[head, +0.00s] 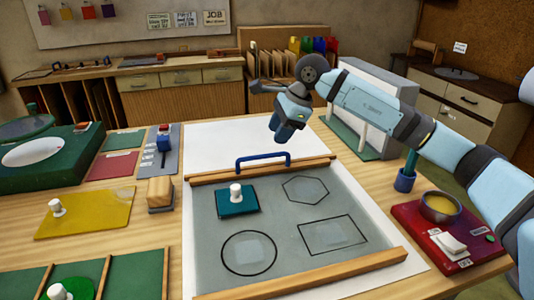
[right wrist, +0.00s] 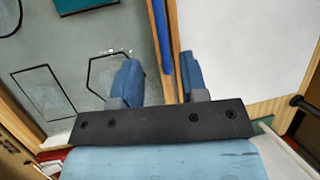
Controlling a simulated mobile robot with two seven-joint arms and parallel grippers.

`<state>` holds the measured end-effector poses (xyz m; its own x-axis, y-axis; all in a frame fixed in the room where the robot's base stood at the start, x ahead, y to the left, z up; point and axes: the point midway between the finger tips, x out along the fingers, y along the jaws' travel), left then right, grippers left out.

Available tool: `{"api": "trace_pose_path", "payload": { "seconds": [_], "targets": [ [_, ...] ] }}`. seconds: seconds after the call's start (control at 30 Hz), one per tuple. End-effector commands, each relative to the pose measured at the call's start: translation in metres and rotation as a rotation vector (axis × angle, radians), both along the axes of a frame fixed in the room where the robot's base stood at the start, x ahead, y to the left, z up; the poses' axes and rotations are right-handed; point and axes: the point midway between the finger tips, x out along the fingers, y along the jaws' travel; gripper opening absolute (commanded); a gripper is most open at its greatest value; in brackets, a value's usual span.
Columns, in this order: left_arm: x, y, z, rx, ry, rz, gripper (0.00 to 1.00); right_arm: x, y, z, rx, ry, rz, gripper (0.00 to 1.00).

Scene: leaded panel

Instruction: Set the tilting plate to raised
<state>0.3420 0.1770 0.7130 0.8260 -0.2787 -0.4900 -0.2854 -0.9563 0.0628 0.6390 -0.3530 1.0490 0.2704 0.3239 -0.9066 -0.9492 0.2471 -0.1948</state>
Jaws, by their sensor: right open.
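The tilting plate (head: 290,268) is a grey panel with black circle, hexagon and rectangle outlines and wooden strips at its near and far edges. It appears to lie flat on the table. A blue bar handle (head: 263,159) stands at its far strip. My right gripper (head: 288,136) is open and empty, above and close to the handle. In the right wrist view, the handle (right wrist: 162,45) shows between the lines of the two fingers (right wrist: 158,72); I cannot tell any contact. My left gripper is not in view.
A teal square with a white knob (head: 236,192) sits on the plate. A yellow sheet with a knob (head: 90,214) and a wooden block (head: 160,194) lie left. A red tray (head: 433,234) with a bowl is right. White paper (head: 225,133) lies clear behind the plate.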

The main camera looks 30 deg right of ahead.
Motion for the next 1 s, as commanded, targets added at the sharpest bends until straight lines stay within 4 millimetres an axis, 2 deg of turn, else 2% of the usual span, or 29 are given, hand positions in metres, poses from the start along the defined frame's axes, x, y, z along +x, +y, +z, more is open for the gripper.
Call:
{"api": "trace_pose_path", "payload": {
  "seconds": [0.03, 0.1, 0.3, 0.5, 0.77, 0.8, 0.93, 0.97, 1.0],
  "targets": [
    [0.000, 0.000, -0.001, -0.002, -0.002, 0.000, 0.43, 0.003, 0.004, -0.013, 0.001, 0.002, 0.001, 0.40],
    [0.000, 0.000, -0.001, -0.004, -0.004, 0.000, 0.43, 0.007, 0.009, -0.026, 0.001, 0.002, 0.001, 0.40],
    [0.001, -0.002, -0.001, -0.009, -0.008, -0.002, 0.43, 0.016, 0.019, -0.053, 0.002, 0.002, 0.000, 0.40],
    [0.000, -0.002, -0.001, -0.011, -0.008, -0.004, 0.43, 0.019, 0.023, -0.064, 0.001, -0.001, 0.000, 0.40],
    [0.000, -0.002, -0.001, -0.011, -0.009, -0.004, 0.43, 0.020, 0.024, -0.065, 0.001, -0.001, 0.000, 0.40],
    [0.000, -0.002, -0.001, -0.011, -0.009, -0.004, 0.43, 0.020, 0.024, -0.065, 0.001, -0.001, 0.000, 0.35],
    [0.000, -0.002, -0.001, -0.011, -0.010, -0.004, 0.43, 0.020, 0.023, -0.065, 0.001, -0.001, 0.000, 0.06],
    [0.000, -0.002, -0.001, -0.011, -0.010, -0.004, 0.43, 0.020, 0.023, -0.065, 0.001, -0.001, 0.000, 0.00],
    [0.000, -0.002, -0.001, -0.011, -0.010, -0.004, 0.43, 0.020, 0.023, -0.065, 0.001, -0.001, 0.000, 0.00]
  ]
}}
